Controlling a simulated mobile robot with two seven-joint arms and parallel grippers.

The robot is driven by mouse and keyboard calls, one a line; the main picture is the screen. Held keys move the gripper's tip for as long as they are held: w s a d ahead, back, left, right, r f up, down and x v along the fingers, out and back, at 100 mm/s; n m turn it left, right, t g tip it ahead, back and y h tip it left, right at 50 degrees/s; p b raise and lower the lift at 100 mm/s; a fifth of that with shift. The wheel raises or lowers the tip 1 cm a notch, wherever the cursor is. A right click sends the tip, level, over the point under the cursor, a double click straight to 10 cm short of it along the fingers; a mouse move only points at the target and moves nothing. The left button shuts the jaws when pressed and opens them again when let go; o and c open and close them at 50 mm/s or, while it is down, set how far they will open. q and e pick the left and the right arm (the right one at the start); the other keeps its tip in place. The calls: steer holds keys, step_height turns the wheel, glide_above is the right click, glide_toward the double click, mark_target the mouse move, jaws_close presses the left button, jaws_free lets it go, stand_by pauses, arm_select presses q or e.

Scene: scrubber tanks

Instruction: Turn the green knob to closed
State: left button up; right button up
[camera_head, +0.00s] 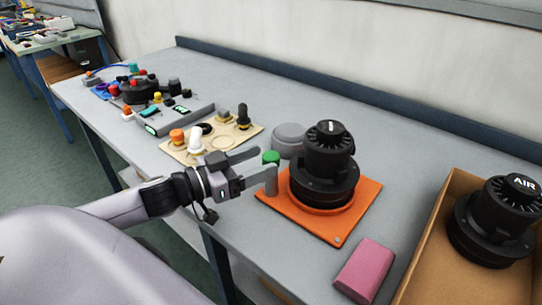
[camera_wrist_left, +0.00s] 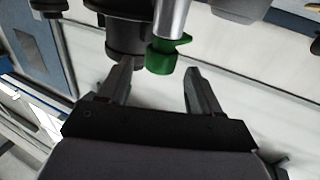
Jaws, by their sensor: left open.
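The green knob (camera_head: 271,157) sits on a short grey metal post beside the black canister (camera_head: 328,160) on the orange plate (camera_head: 352,215). In the left wrist view the knob (camera_wrist_left: 167,56) shows as a green cap with a small side tab at the end of the shiny post (camera_wrist_left: 172,18). My left gripper (camera_head: 264,164) is at the knob from the left. Its jaws (camera_wrist_left: 160,78) are open, with the knob between their lines and just ahead of the tips. I cannot tell whether a finger touches it. My right gripper is not in view.
A pink block (camera_head: 365,270) lies in front of the orange plate. A cardboard box (camera_head: 415,270) at right holds another black canister (camera_head: 497,215) marked AIR. A grey round lid (camera_head: 288,138) is behind the knob. A tan panel (camera_head: 235,145) with several knobs lies to the left.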

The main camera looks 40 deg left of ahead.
mark_target(271, 155)
arm_select(q)
steer(key=shift+x, duration=1.85)
steer(key=c, duration=1)
